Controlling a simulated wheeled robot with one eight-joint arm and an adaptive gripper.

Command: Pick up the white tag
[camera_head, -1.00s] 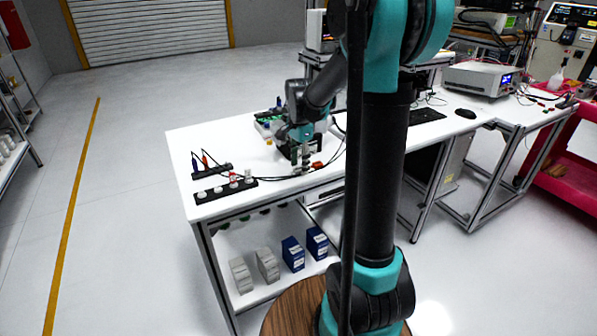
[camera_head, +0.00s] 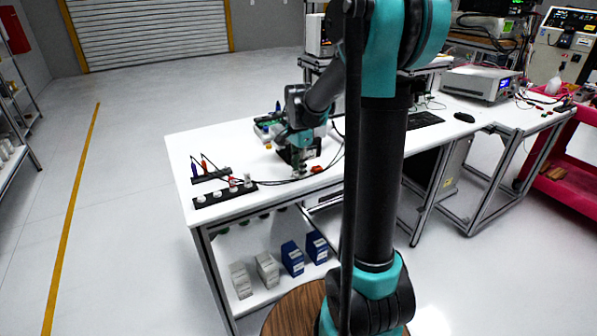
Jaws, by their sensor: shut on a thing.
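My gripper (camera_head: 299,168) is over the near part of the white workbench (camera_head: 255,158), pointing down with its fingertips at or close to the tabletop. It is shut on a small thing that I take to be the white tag. The tag itself is too small and too hidden by the fingers to make out. A small orange-red piece (camera_head: 317,169) lies just right of the fingertips.
A black strip with several white round pieces (camera_head: 225,193) and a rack with blue and red tools (camera_head: 210,174) stand left of my gripper. Dark cables run beside it. A green board (camera_head: 266,130) lies behind.

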